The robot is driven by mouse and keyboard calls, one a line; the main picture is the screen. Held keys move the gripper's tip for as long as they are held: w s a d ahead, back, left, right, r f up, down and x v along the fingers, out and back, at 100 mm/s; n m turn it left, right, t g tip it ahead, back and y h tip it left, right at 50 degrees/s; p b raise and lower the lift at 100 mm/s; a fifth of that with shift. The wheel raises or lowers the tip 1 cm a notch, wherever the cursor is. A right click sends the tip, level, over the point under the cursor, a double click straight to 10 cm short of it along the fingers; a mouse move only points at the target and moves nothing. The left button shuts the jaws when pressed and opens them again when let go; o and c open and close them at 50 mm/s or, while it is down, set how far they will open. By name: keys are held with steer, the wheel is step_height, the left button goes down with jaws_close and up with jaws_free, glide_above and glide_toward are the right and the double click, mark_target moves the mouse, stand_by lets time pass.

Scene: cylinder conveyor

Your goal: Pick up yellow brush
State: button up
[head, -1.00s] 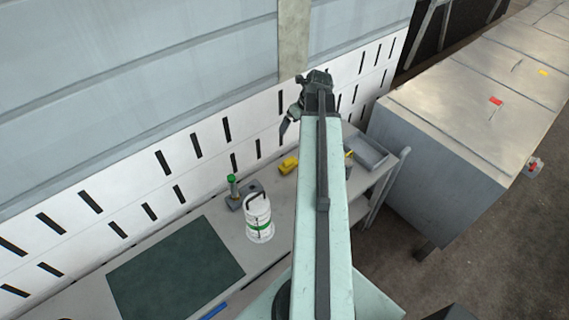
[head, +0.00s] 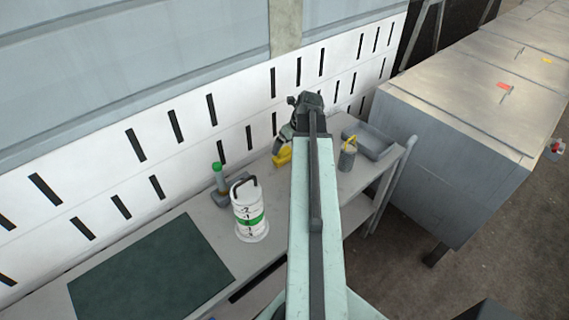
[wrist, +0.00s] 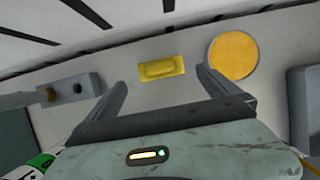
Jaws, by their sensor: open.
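The yellow brush (head: 283,157) lies on the grey bench near the slotted wall. I take the yellow block as the brush; its bristles cannot be made out. In the head view my gripper (head: 281,147) is just above it and hides part of it. In the wrist view the brush (wrist: 161,69) shows as a yellow rectangle between and beyond the two fingers of my open gripper (wrist: 162,88). The fingers are apart from it and nothing is between them.
A grey cup with a yellow top (head: 348,155) stands right of the brush, with a grey tray (head: 370,141) beyond. A white canister (head: 250,212) and a grey holder with a green-topped item (head: 219,178) are left. A dark mat (head: 150,270) lies nearer.

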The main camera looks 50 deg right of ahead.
mark_target(285, 150)
steer(key=b+x, duration=0.7)
steer(key=x, duration=0.1)
steer(key=shift+r, duration=0.2)
steer(key=c, duration=1.4)
step_height(285, 150, up, 10)
steer(key=p, duration=1)
steer(key=shift+r, duration=0.15)
steer(key=shift+c, duration=0.2)
